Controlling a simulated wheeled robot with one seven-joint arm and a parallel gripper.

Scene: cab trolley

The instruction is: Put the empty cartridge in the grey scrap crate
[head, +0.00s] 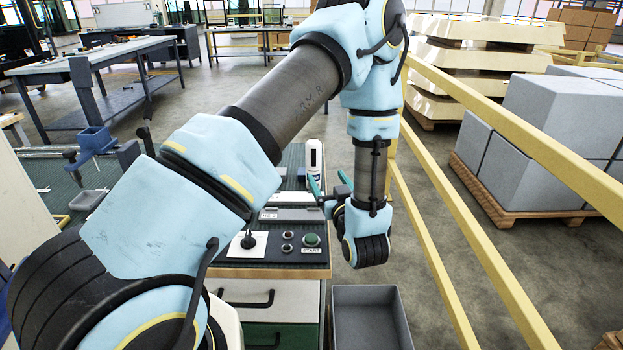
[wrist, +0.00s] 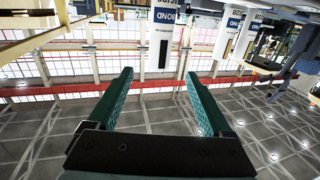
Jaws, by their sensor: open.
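A white upright cylinder with a dark band (head: 314,152), possibly the cartridge, stands at the far part of the trolley top in the head view. I cannot tell whether it is empty. The grey scrap crate (head: 342,325) is low down in front, right of the trolley drawers, and the inside that shows is bare. My gripper (head: 330,185) is over the trolley's right side, its green fingers close to the white cylinder in the picture; the depth between them is unclear. In the wrist view my gripper (wrist: 157,95) is open, with nothing held between the fingers.
A control panel (head: 275,247) with a green START button is on the trolley's near edge. A yellow railing (head: 470,220) runs along the right, with grey blocks (head: 560,115) on a pallet beyond. A blue fixture (head: 95,140) is at left. My arm hides much of the trolley top.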

